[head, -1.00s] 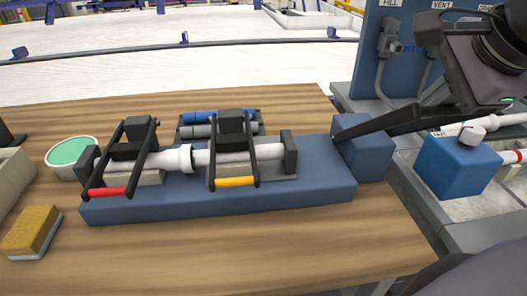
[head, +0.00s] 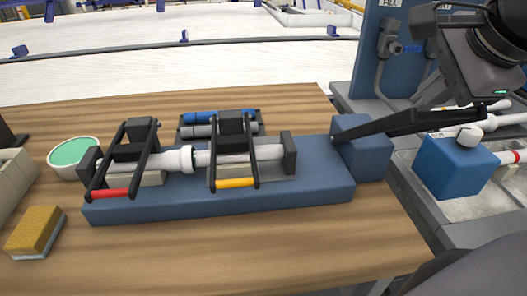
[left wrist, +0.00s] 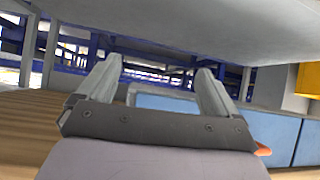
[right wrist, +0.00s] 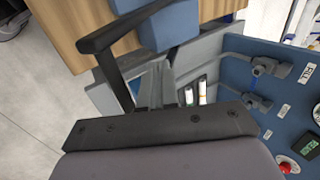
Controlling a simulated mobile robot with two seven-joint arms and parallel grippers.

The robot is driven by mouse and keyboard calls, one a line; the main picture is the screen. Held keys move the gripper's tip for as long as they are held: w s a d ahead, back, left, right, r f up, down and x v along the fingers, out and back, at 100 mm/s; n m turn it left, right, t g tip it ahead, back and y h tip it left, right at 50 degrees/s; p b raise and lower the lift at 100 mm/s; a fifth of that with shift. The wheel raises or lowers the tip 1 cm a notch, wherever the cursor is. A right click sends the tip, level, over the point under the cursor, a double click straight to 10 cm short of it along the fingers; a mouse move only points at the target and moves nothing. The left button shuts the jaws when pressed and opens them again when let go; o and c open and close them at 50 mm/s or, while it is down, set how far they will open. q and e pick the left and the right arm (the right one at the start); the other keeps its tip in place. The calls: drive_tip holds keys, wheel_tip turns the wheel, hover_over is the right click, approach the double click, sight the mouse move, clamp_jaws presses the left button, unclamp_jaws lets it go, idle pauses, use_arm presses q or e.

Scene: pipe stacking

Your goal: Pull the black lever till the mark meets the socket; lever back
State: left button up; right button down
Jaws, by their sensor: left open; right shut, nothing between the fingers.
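The black lever (head: 385,123) slants from the blue block at the base's right end towards my right gripper (right wrist: 158,78). In the right wrist view, the lever (right wrist: 112,68) shows as a bent black bar left of the shut, empty fingers. I cannot tell whether they touch it. On the blue base, a white pipe with a socket collar (head: 187,158) lies in line with a second pipe (head: 228,156). The mark is too small to make out. My left gripper (left wrist: 155,85) is open and empty in its wrist view, away from the pipes.
A red-handled clamp (head: 110,193) and a yellow-handled clamp (head: 235,183) span the pipes. A green-topped bowl (head: 72,155) and a sponge (head: 35,230) stand left. A blue block (head: 452,165) sits in the tray at right. The table front is clear.

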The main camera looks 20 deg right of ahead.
wheel_tip(320, 180, up, 8)
drive_tip(key=s+p, duration=0.2)
drive_tip(key=p, duration=0.5)
drive_tip(key=shift+s+a+f, duration=0.25)
drive_tip(key=shift+s+a, duration=0.1)
drive_tip(key=shift+a, duration=0.1)
